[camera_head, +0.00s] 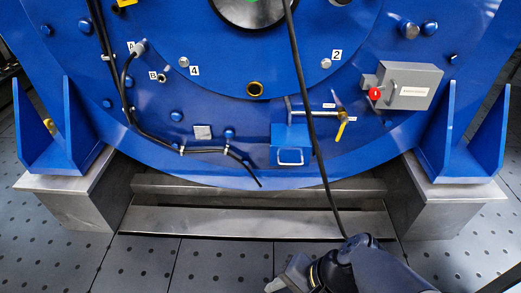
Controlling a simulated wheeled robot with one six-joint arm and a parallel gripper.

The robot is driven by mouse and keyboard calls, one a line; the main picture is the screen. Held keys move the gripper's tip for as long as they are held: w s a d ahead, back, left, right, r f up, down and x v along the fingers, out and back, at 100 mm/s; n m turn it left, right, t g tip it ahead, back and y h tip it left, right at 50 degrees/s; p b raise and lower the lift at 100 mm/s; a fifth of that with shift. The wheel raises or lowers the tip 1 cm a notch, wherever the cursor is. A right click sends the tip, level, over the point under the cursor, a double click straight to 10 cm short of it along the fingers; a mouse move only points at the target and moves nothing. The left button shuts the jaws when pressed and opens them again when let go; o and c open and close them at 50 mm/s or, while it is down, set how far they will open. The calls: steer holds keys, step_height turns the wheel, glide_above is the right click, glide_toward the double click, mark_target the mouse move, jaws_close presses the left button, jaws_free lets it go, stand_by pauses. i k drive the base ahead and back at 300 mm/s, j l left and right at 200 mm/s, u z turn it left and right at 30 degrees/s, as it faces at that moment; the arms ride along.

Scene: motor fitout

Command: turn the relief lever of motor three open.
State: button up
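A big blue round motor housing (230,165) fills the head view. A yellow lever (341,131) sits on a small valve at the right end of a short metal pipe (312,112), low on the right of the housing. The lever hangs down, slightly tilted. Small white tags beside it are too small to read, and no "three" marking can be made out. My gripper (287,276) is at the bottom edge, partly cut off, well below and apart from the lever. Its fingers cannot be made out, so open or shut is unclear.
A black cable (308,110) hangs down just left of the lever to near my arm. A blue box with a handle (291,145) is below the pipe. A grey box (407,86) with a red knob (375,94) is to the right. Steel blocks (455,205) flank a metal step (250,222).

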mark_target(344, 122)
steer(key=k, duration=0.3)
steer(key=i+l, duration=0.15)
steer(key=i, duration=0.2)
steer(key=i+l, duration=0.2)
steer(key=i, duration=0.15)
steer(key=i+l, duration=0.15)
steer(key=i, duration=0.25)
steer(key=z, duration=0.05)
